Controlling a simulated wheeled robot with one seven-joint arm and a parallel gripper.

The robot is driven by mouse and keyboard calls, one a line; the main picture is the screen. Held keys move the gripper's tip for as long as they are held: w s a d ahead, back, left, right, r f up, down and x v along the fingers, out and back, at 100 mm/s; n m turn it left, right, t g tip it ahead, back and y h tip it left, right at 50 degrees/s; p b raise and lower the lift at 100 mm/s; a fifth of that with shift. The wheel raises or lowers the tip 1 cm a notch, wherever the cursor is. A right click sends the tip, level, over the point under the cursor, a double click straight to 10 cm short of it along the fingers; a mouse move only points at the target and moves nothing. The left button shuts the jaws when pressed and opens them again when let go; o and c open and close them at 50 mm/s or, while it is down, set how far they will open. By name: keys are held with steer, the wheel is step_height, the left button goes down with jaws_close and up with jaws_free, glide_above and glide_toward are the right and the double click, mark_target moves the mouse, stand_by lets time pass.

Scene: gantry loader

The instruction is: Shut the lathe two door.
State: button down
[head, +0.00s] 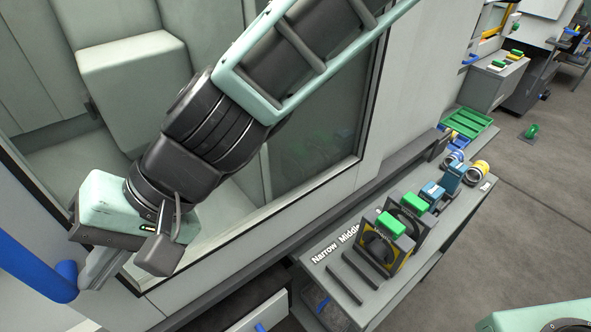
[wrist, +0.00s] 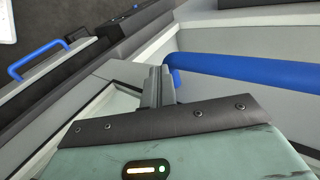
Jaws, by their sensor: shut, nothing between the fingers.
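A thick blue bar handle (head: 32,268) is at the lower left of the head view, beside a large grey machine front with a black-edged window (head: 318,128). No label in view names this machine or its door, and I cannot tell how far the door stands open. My gripper (head: 98,268) is shut and empty, just right of the handle's end. In the wrist view, my gripper's closed fingers (wrist: 158,78) are beside the end of the blue handle (wrist: 245,72). They are very close to it; I cannot tell whether they touch.
A grey bench (head: 350,290) marked "Narrow Middle" holds dark fixtures with green blocks (head: 393,224). A green tray (head: 467,123) lies farther along. A second, smaller blue handle (wrist: 38,58) shows at the wrist view's left. Open floor (head: 530,190) is at the right.

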steer(key=s+a+p, duration=0.4)
steer(key=s+a, duration=0.5)
steer(key=a, duration=0.4)
steer(key=s+a+p, duration=0.5)
steer(key=s+a, duration=0.5)
steer(key=a, duration=0.3)
steer(key=shift+a+p, duration=0.2)
steer(key=shift+p, duration=0.1)
steer(key=shift+s+r, duration=0.15)
steer(key=shift+s, duration=0.05)
steer(key=shift+w, duration=0.1)
steer(key=w+d+r+b, duration=0.5)
steer(key=w+d, duration=0.1)
steer(key=d, duration=0.4)
steer(key=shift+d+r, duration=0.15)
steer(key=shift+d, duration=0.15)
